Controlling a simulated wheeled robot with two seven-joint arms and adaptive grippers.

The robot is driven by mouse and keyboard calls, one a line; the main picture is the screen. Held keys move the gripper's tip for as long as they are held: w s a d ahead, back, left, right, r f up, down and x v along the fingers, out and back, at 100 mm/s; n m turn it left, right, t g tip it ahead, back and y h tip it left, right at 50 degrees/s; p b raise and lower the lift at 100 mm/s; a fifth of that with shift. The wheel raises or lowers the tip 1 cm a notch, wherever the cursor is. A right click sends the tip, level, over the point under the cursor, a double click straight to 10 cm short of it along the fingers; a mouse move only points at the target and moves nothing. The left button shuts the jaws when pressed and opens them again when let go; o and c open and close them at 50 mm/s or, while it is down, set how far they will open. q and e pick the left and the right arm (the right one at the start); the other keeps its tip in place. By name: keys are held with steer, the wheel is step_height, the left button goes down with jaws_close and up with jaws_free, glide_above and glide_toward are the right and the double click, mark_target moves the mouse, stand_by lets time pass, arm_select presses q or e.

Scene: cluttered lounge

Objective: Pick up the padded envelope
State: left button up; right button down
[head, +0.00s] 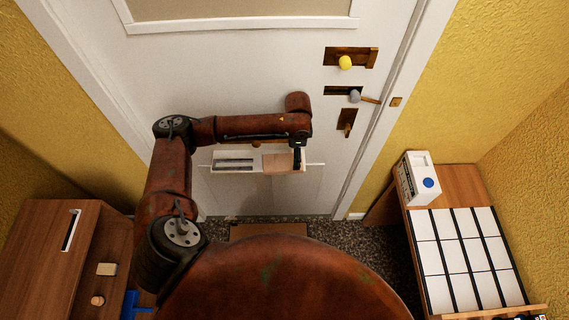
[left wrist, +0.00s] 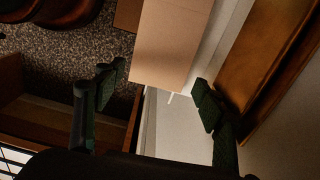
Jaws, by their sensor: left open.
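A flat tan piece that looks like the padded envelope (head: 278,164) sticks out at a white and grey slot fitting (head: 234,160) low on the white door. In the left wrist view the tan envelope (left wrist: 172,42) reaches down from the top, ahead of and between my open fingers. My left gripper (head: 298,157) is at the right end of the envelope in the head view, partly hidden by my arm. In the left wrist view my left gripper (left wrist: 157,92) is open and its fingers are apart, with nothing held. I cannot tell whether they touch the envelope. My right gripper is not in view.
The white door (head: 250,80) has a yellow knob (head: 345,62) and a grey handle (head: 356,97). A wooden cabinet (head: 35,245) stands left. A wooden table (head: 462,185) with a white box (head: 416,178) and white panels (head: 465,255) stands right. Dark speckled floor (head: 365,240) lies between.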

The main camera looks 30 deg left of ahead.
mark_target(283, 164)
arm_select(q)
step_height(283, 164, down, 4)
steer(key=shift+f+b, duration=0.2)
steer(key=shift+b, duration=0.1)
steer(key=c, duration=0.8)
steer(key=shift+r, duration=0.15)
steer(key=shift+c, duration=0.2)
